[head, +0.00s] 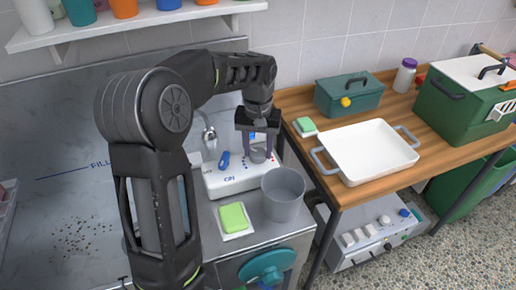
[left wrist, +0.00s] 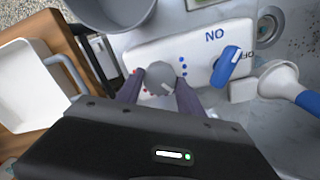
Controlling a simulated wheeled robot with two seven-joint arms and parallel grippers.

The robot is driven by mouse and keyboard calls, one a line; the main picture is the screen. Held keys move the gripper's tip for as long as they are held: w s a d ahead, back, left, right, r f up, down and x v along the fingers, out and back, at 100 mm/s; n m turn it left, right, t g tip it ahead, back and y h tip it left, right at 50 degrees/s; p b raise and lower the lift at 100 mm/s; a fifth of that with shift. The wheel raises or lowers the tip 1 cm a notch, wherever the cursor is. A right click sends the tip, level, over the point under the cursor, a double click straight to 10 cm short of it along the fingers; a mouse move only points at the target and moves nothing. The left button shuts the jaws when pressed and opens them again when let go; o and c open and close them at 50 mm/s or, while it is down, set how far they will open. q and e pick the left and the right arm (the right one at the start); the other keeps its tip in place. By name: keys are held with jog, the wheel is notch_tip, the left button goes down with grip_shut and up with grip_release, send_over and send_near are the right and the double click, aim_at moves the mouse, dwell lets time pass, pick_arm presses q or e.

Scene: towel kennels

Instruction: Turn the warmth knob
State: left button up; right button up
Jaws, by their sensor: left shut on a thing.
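The grey round warmth knob (left wrist: 160,78) sits on a white control panel (left wrist: 203,48). Blue dots and red dots flank the knob in the left wrist view. My left gripper (left wrist: 155,84) points down at the panel, with its two dark fingers on either side of the knob and shut on it. In the head view the left gripper (head: 259,150) is over the right part of the panel (head: 222,182), and the knob (head: 259,155) shows between its fingers. A blue ON/OFF switch (left wrist: 228,65) is on the same panel. My right gripper is not in view.
A grey bucket (head: 283,194) stands close in front of the panel. A green sponge (head: 233,217) lies left of it. A shower head (left wrist: 279,78) is beside the panel. A wooden table (head: 350,185) on the right holds a white tray (head: 368,150) and a green box (head: 348,96).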

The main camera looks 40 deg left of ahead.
aim_at(258, 152)
pick_arm(q)
jog(key=shift+m, duration=1.6)
jog(key=o, duration=1.4)
notch_tip(258, 152, up, 8)
jog(key=shift+f+b, duration=0.1)
jog(key=shift+b, duration=0.35)
